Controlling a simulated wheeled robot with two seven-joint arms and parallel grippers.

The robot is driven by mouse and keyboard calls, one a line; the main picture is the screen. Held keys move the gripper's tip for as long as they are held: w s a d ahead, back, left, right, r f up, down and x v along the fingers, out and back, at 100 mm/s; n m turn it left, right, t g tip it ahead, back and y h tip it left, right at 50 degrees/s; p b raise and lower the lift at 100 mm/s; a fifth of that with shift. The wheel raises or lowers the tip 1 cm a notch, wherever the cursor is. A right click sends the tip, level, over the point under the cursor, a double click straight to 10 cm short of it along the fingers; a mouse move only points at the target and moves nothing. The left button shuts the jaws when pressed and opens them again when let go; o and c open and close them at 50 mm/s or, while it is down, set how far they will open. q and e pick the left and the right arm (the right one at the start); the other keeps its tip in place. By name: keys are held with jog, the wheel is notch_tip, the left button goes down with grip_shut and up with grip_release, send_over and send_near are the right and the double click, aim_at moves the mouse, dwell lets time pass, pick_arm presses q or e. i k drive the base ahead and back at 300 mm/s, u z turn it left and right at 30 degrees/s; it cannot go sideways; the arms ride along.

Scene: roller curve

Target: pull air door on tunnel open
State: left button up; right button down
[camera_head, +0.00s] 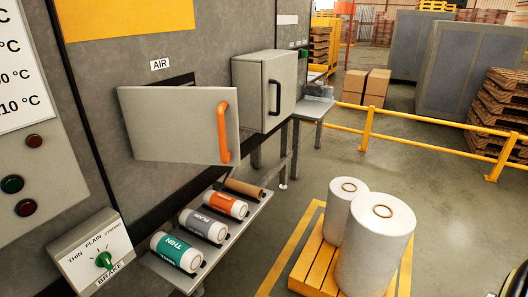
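The air door (175,125) is a grey panel under a white AIR label (161,64) on the grey tunnel wall. Its orange handle (223,132) is upright near its right edge. The door stands out at an angle from the wall, with its right edge towards me. A dark opening (180,80) shows above its top edge; the door hides the rest. Neither of my grippers is in view, and nothing touches the handle.
Below the door, a shelf (236,229) holds several rolls. A grey box with a black handle (274,97) juts out to the right. A brake dial box (92,252) is at lower left. Two wrapped rolls (375,245) stand on a yellow pallet (315,262).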

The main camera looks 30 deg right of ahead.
aim_at(188, 124)
jog(key=z, duration=1.1)
jog(key=i, duration=0.6)
jog(key=u, duration=0.75)
